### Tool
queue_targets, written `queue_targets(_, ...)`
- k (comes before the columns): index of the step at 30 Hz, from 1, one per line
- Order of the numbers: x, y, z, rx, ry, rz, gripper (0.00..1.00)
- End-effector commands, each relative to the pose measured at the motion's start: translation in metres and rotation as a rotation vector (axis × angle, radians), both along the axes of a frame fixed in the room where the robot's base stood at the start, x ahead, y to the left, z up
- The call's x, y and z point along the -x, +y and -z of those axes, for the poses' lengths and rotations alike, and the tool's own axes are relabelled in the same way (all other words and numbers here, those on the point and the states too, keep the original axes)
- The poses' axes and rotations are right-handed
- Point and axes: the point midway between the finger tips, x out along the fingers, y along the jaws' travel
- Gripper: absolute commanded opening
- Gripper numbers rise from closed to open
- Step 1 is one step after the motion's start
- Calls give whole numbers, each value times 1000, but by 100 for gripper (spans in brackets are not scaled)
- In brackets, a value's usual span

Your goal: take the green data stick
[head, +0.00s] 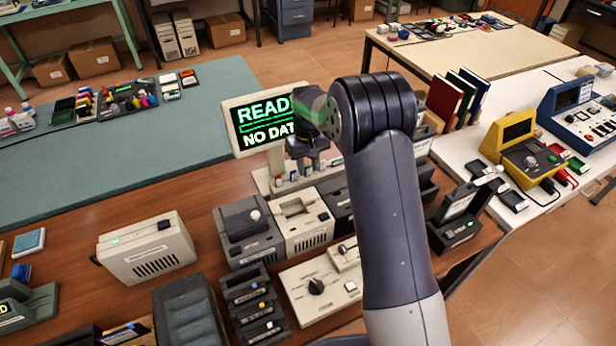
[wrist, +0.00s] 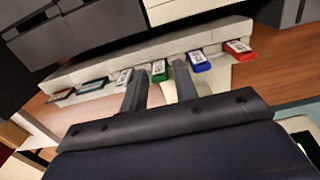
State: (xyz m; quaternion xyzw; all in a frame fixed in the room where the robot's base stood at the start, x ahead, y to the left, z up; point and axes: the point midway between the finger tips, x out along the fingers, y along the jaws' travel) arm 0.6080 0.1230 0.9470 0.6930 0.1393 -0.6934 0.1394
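The green data stick (wrist: 158,71) stands in a slot of a pale rack (wrist: 212,45) in the wrist view, with a white label on its face. My gripper (wrist: 158,66) is open, its two dark fingers on either side of the green stick in the picture. I cannot tell whether the fingertips reach past it, and I see no contact. In the head view my gripper (head: 313,157) hangs just over the rack (head: 262,184), and the green stick cannot be made out clearly there.
In the same row, a blue stick (wrist: 199,62) and a red stick (wrist: 238,49) stand to the right; a white stick (wrist: 123,78) and a dark teal stick (wrist: 91,86) stand left. A monitor (head: 240,125) reading "NO DAT" rises behind. Grey and beige devices (head: 304,229) crowd the front.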

Motion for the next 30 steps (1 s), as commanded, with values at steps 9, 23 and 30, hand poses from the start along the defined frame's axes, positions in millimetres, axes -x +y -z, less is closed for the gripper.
queue_targets(9, 0, 0, 10, 0, -1, 0, 28)
queue_targets(23, 0, 0, 10, 0, -1, 0, 0)
queue_targets(30, 0, 0, 7, 0, -1, 0, 0)
